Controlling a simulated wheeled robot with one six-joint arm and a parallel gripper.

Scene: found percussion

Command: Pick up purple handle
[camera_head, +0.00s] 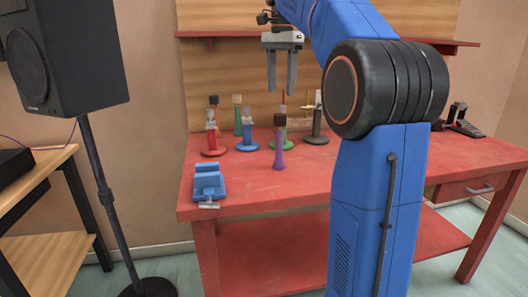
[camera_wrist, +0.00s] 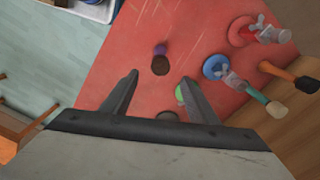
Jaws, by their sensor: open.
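The purple handle (camera_head: 279,155) stands upright on the red table, with a dark brown head on top. In the wrist view the purple handle (camera_wrist: 160,48) shows from above, mostly hidden under its dark round head, just beyond the fingertips. My gripper (camera_head: 282,92) is open and points down, well above the standing tools. In the wrist view my gripper (camera_wrist: 160,77) has nothing between its fingers, which are apart from the handle.
Stands with tools surround it: red (camera_head: 213,152), blue (camera_head: 247,146), green (camera_head: 278,144) and dark (camera_head: 315,140). A blue vise (camera_head: 208,184) sits at the table's (camera_head: 300,188) front left. A black speaker (camera_head: 65,55) stands left. The table's front middle is clear.

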